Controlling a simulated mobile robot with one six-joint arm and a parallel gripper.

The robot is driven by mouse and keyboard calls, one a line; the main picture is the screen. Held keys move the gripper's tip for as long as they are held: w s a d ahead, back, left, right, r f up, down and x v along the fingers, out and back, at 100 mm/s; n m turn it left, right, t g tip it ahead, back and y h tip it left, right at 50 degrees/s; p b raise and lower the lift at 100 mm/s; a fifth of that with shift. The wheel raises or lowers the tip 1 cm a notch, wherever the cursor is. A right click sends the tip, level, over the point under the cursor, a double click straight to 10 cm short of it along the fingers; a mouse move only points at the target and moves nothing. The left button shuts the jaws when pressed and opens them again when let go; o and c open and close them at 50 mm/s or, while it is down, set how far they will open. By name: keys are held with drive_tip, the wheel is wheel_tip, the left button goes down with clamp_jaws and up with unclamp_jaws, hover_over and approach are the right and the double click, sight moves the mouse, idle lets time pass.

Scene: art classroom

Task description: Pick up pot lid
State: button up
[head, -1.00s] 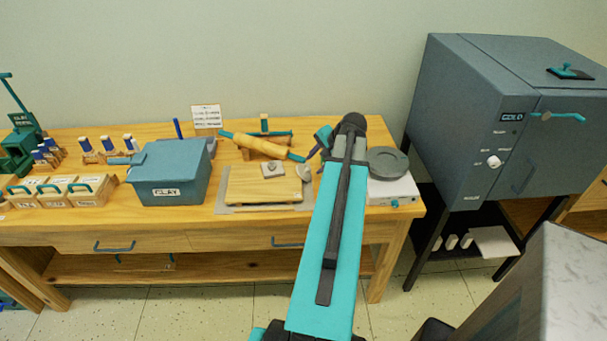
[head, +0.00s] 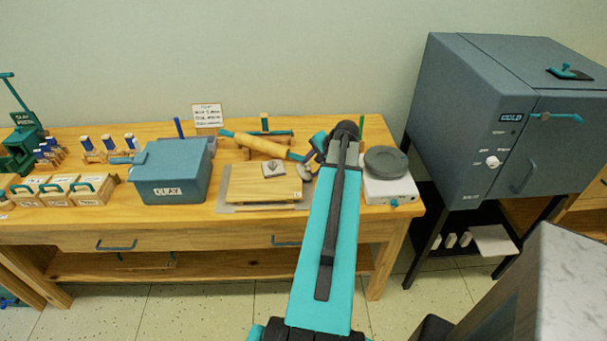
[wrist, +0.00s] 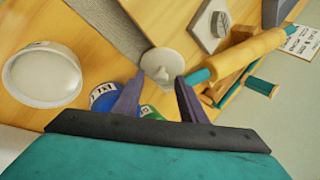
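The pot lid is a pale grey disc with a small knob (wrist: 161,64). In the wrist view it lies flat just beyond my fingertips, at the edge of a grey mat (wrist: 112,28). In the head view the lid (head: 305,173) shows partly at the right end of the wooden board, beside my gripper (head: 314,156). My gripper (wrist: 159,80) is open, its two purple-grey fingers apart with nothing held between them. The lid's near edge lies close to the fingertips; I cannot tell whether they touch.
A white round bowl (wrist: 42,78) stands left in the wrist view, with a blue jar (wrist: 104,97) near the left finger. A rolling pin (head: 258,144) rests behind the board (head: 250,187). A grey turntable (head: 386,160) is right of my arm; a blue clay box (head: 170,172) is left.

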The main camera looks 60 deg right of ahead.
drive_tip(key=shift+c, duration=0.4)
clamp_jaws()
drive_tip(key=shift+s+a+r, duration=0.1)
drive_tip(key=shift+s+a+r+b, duration=0.35)
drive_tip(key=shift+s+a+r, duration=0.05)
drive_tip(key=shift+a+r, duration=0.2)
drive_tip(key=s+a+r+b, duration=0.3)
drive_tip(key=s+a+b, duration=0.1)
drive_tip(key=a+b, duration=0.2)
drive_tip(key=shift+s+r+b, duration=0.15)
drive_tip(key=shift+r+b, duration=0.2)
drive_tip(key=shift+b, duration=0.2)
drive_tip(key=b, duration=0.5)
drive_tip(key=shift+s+a+r, duration=0.25)
drive_tip(key=shift+r, duration=0.05)
